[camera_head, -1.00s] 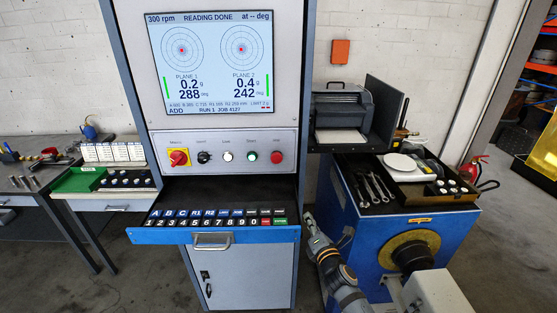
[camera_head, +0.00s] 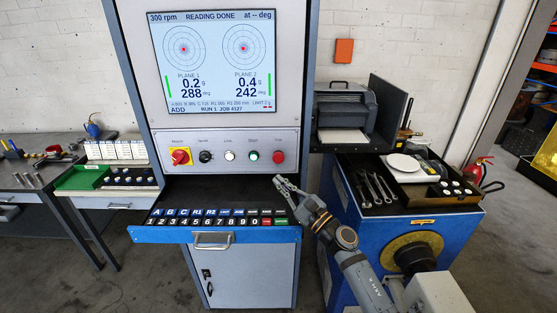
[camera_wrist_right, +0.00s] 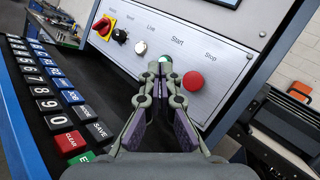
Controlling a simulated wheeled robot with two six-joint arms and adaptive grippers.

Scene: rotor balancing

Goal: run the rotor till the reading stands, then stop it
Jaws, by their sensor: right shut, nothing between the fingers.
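The screen (camera_head: 212,62) in the head view reads 300 rpm and READING DONE, with 0.2 g at 288 deg for plane 1 and 0.4 g at 242 deg for plane 2. Below it is the panel with the green Start button (camera_head: 254,156) and the red Stop button (camera_head: 278,157). My right gripper (camera_head: 279,181) is shut and empty, just below the red button and apart from it. In the right wrist view its fingertips (camera_wrist_right: 160,68) partly cover the green button (camera_wrist_right: 166,60), and the red button (camera_wrist_right: 193,81) lies to their right. My left gripper is not in view.
A keypad drawer (camera_head: 215,236) sticks out below the panel. A blue machine (camera_head: 404,220) with wrenches and a scale on top stands at the right, beside a printer (camera_head: 343,112). A side bench with a green tray (camera_head: 80,177) is at the left.

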